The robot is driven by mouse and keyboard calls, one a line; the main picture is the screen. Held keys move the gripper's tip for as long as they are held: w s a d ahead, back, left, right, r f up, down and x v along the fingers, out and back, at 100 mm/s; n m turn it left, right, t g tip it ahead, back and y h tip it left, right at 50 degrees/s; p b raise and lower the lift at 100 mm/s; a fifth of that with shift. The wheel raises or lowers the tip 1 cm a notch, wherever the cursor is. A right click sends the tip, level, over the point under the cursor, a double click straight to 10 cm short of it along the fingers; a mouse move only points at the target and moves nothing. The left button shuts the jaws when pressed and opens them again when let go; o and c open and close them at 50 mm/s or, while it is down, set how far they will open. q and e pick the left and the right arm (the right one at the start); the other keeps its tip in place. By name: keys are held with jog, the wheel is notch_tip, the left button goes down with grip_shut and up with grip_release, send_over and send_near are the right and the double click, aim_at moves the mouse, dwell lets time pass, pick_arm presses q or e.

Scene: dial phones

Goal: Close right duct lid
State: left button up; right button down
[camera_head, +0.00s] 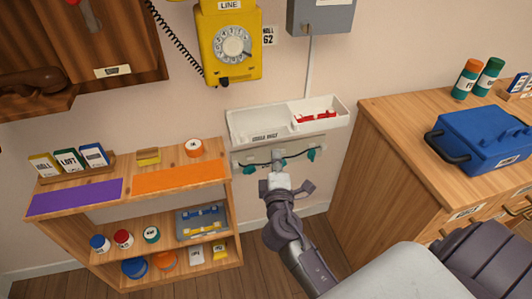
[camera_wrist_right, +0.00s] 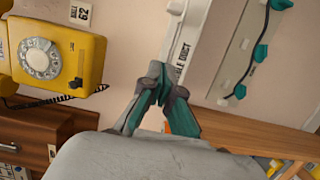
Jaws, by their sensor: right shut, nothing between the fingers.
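A white cable duct (camera_head: 262,131) with a printed label is on the wall below the yellow phone. Its top shows as an open trough, with a small white bin holding red pieces (camera_head: 316,116) at the right end. A pale panel (camera_head: 246,159) with a dark cable and teal clips is below it. I cannot make out the right lid as a separate part. My right gripper (camera_head: 278,170) is shut and empty, in front of the panel's lower middle. In the wrist view its fingertips (camera_wrist_right: 160,82) are beside the labelled duct (camera_wrist_right: 190,45); contact is unclear. My left gripper is not in view.
The yellow dial phone (camera_head: 231,45) hangs above the duct. A wooden shelf (camera_head: 88,222) with jars and trays stands at left. A wooden cabinet (camera_head: 375,165) with a blue toolbox (camera_head: 485,137) stands at right.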

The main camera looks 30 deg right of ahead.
aim_at(291, 123)
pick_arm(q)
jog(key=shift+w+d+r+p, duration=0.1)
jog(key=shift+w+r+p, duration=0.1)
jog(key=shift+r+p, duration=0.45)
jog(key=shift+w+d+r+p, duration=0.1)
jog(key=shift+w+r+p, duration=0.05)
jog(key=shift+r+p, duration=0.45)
pick_arm(e)
jog(key=w+d, duration=0.8)
jog(key=d, duration=0.1)
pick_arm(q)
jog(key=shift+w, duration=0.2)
pick_arm(e)
jog(key=shift+f, duration=0.1)
jog(key=shift+s+d, duration=0.2)
jog(key=shift+d, duration=0.25)
pick_arm(q)
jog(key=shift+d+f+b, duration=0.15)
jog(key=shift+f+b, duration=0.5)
jog(key=shift+b, duration=0.05)
pick_arm(e)
jog(key=s+d, duration=0.1)
jog(key=d, duration=0.4)
jog(key=s+d, duration=0.1)
jog(key=d, duration=0.5)
jog(key=s+d, duration=0.2)
jog(key=d, duration=0.4)
jog(key=shift+d, duration=0.15)
jog(key=shift+s, duration=0.1)
